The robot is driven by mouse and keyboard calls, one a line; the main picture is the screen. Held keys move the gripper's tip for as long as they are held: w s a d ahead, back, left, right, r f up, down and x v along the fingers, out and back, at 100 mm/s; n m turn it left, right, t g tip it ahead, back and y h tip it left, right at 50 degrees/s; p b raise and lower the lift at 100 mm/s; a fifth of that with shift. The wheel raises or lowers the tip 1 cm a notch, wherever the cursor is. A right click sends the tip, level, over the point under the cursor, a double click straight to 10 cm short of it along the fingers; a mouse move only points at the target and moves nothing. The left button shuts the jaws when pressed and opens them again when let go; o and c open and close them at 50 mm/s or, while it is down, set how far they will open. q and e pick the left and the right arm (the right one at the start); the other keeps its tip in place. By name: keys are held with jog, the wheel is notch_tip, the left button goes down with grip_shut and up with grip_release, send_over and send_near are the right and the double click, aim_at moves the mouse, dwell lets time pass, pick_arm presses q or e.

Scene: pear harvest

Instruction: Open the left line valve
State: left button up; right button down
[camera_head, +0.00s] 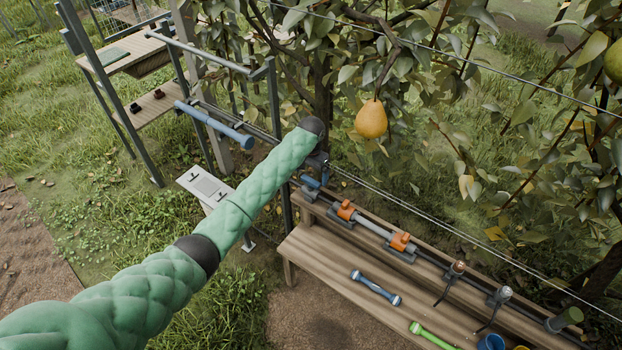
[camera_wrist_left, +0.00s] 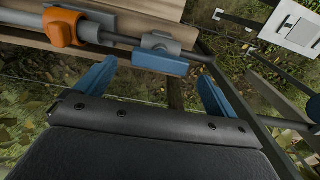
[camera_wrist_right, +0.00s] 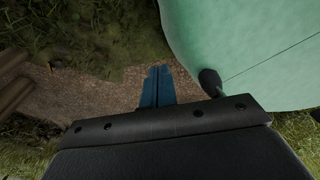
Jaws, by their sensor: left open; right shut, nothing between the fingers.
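A blue bar on a grey fitting (camera_wrist_left: 160,60) sits on the pipe in the left wrist view; it looks like the left line valve. In the head view the left end of the line, with blue parts (camera_head: 311,183), is partly hidden by my arm. My left gripper (camera_wrist_left: 155,88) is open. Its blue fingers lie to either side of the blue bar, which is just ahead of the tips, with no clear contact. My right gripper (camera_wrist_right: 158,84) is shut and empty over bare soil. It is not in the head view.
Orange fittings (camera_head: 346,210) (camera_head: 401,242) sit along the pipe on the wooden bench (camera_head: 310,258). A blue-ended tool (camera_head: 376,288) and a green tool (camera_head: 431,335) lie on it. A pear (camera_head: 371,119) hangs above. Wires cross behind. A white panel (camera_head: 206,187) stands left.

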aim_at(311, 180)
pick_arm(q)
notch_tip(311, 180, up, 4)
jog(key=shift+f+b, duration=0.25)
jog(key=shift+b, duration=0.4)
jog(key=shift+r, duration=0.75)
pick_arm(e)
jog(key=w, duration=0.2)
jog(key=w+a, duration=0.1)
jog(key=w, duration=0.2)
jog(key=shift+a, duration=0.15)
